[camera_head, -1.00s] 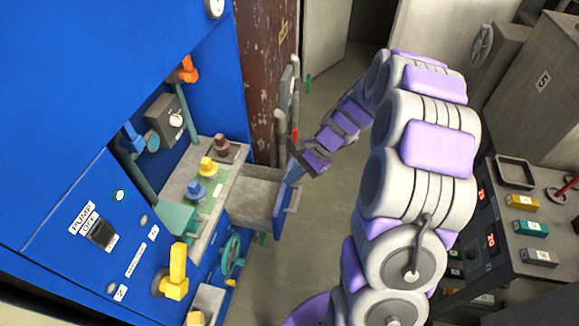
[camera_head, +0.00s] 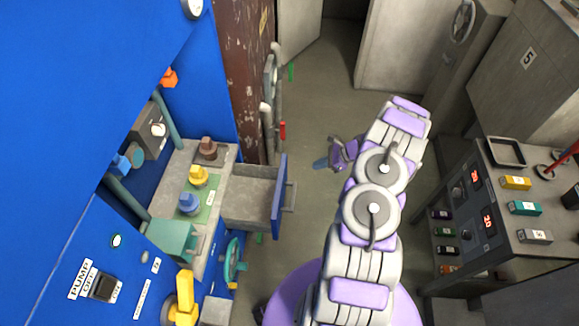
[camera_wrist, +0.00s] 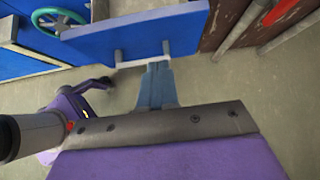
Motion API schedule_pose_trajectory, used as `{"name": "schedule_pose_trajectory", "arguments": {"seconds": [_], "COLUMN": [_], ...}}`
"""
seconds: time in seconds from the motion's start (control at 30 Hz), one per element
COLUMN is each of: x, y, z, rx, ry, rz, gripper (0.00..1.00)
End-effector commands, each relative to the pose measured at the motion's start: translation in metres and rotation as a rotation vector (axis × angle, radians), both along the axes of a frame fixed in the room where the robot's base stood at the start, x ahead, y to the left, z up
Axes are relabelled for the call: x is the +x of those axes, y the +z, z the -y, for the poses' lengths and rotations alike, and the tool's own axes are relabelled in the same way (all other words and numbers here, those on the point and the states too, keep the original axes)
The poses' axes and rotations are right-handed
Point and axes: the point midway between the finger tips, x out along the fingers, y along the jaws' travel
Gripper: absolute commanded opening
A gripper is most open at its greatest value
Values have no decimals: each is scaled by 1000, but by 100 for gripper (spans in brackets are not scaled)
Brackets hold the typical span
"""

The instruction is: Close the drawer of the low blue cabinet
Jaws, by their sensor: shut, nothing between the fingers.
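The drawer (camera_head: 250,213) of the low blue cabinet (camera_head: 212,262) stands pulled out, its grey inside visible and empty. Its blue front (camera_head: 279,196) carries a grey bar handle (camera_head: 291,197) on the outer side. In the wrist view the blue front (camera_wrist: 135,38) and the handle (camera_wrist: 142,63) lie just ahead of my fingers. My gripper (camera_head: 320,163) is outside the drawer, to the right of its front in the head view, with a visible gap. In the wrist view my gripper (camera_wrist: 157,68) has its blue fingers together and empty, their tips close to the handle; contact cannot be told.
A teal handwheel (camera_head: 234,262) is beside the drawer. A rusty brown column (camera_head: 215,70) with pipes (camera_head: 272,95) stands behind it. A grey console (camera_head: 510,235) with a tray and coloured blocks is on the right. The floor (camera_head: 310,110) between is clear.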

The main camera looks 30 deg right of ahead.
Motion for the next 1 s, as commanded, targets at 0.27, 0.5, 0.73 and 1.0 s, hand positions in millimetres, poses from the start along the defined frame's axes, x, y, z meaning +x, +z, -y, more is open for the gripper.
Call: {"name": "schedule_pose_trajectory", "arguments": {"seconds": [0.27, 0.5, 0.73, 1.0], "x": [13, 32, 51, 62], "y": [-26, -58, -71, -69], "z": [-22, -58, -77, -93], "rx": [-5, -10, -3, -4], "ry": [-2, 1, 0, -3], "rz": [-3, -6, -2, -1], "gripper": [0, 0, 0, 0]}}
